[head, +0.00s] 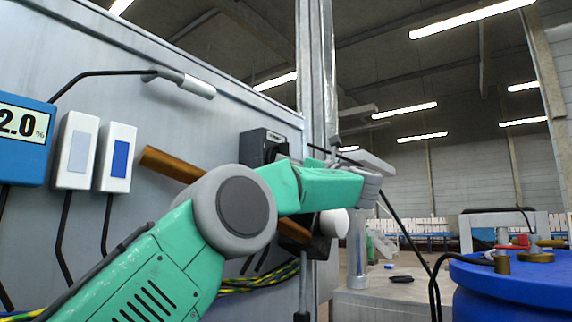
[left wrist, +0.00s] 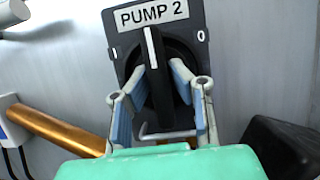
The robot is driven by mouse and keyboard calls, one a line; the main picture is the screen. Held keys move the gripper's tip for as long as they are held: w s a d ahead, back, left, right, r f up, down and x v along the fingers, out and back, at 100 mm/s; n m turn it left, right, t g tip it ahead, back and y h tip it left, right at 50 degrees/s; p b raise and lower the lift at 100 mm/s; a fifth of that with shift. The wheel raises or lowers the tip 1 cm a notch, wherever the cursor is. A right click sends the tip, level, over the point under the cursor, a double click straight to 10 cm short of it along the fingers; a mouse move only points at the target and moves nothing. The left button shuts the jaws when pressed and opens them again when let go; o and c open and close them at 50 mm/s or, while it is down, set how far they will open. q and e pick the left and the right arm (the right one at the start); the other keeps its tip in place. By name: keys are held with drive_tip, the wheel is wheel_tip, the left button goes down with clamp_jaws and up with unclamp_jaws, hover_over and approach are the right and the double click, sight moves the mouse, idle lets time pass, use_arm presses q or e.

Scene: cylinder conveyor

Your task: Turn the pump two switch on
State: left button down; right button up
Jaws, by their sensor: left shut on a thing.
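The pump two switch (left wrist: 158,85) is a dark panel labelled PUMP 2 in the left wrist view, marked I at left and 0 at right. Its black knob has a white line pointing nearly straight up, leaning slightly left, between the two marks. My left gripper (left wrist: 157,66) has its blue-padded fingers on both sides of the knob and is shut on it. In the head view, a dark switch box (head: 259,148) shows on the grey wall beyond my green left arm; its label is too small to read. My right gripper is out of view.
A copper pipe (head: 168,164) sticks out from the wall. White switches (head: 116,158) and a blue display (head: 24,139) are at left. A dark box (left wrist: 280,147) sits right below the switch. A blue barrel (head: 515,284) stands at lower right.

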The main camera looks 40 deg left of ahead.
use_arm(q)
drive_tip(key=shift+w, duration=0.1)
drive_tip(key=c, duration=1.5)
unclamp_jaws()
drive_tip(key=shift+w+d+f, duration=0.1)
drive_tip(key=shift+w, duration=0.05)
drive_tip(key=shift+d, duration=0.1)
drive_tip(key=v, duration=1.2)
drive_tip(key=shift+f, duration=0.1)
